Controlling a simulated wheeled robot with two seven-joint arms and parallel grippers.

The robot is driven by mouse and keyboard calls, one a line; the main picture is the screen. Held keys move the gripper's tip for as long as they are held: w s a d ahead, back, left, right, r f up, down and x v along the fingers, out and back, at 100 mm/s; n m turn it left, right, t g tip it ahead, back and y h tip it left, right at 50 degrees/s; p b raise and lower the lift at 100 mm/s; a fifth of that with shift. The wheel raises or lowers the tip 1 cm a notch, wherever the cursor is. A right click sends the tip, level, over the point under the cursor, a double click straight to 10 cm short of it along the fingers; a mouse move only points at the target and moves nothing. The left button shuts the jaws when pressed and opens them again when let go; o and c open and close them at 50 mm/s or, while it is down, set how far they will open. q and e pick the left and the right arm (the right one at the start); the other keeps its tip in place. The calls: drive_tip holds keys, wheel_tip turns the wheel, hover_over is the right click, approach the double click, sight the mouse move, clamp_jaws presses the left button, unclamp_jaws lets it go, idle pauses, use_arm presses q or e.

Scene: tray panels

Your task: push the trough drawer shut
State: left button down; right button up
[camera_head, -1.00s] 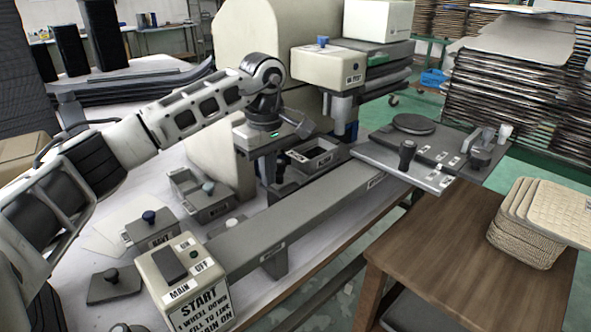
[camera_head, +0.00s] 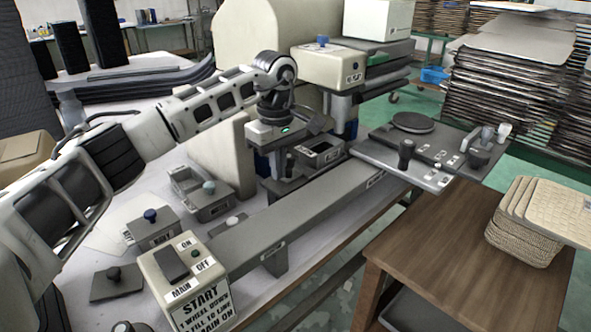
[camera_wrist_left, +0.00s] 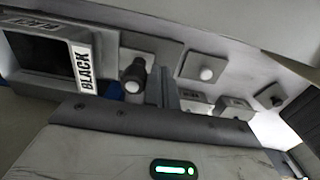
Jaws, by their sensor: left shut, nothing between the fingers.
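The trough drawer (camera_head: 322,153) is a grey open-topped box with a dark inside, under the press head in the head view. My left gripper (camera_head: 274,165) points down just left of this knob, fingers shut and empty. In the left wrist view the fingers (camera_wrist_left: 166,86) are close beside the knob; contact is unclear. My right gripper is out of view.
A long grey beam (camera_head: 290,215) runs in front of the drawer. Grey bins (camera_head: 200,190) stand to the left, and a START switch box (camera_head: 185,280) stands at the front. The press head (camera_head: 332,65) overhangs the drawer area. A wooden table (camera_head: 440,250) is at right.

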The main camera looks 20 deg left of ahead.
sight(290, 156)
use_arm(q)
drive_tip(key=shift+w, duration=0.1)
drive_tip(key=shift+w+d+p, duration=0.2)
drive_tip(key=shift+w+d, duration=0.1)
drive_tip(key=shift+w, duration=0.35)
drive_tip(key=shift+w+d+p, duration=0.2)
drive_tip(key=shift+w+d, duration=0.1)
drive_tip(key=shift+w, duration=0.4)
drive_tip(key=shift+w+d+p, duration=0.2)
drive_tip(key=shift+w+d, duration=0.1)
drive_tip(key=shift+w, duration=0.35)
drive_tip(key=shift+s+a+p, duration=0.3)
drive_tip(key=shift+s, duration=0.3)
wheel_tip(290, 156, up, 7)
drive_tip(key=p, duration=0.5)
drive_tip(key=shift+p, duration=0.4)
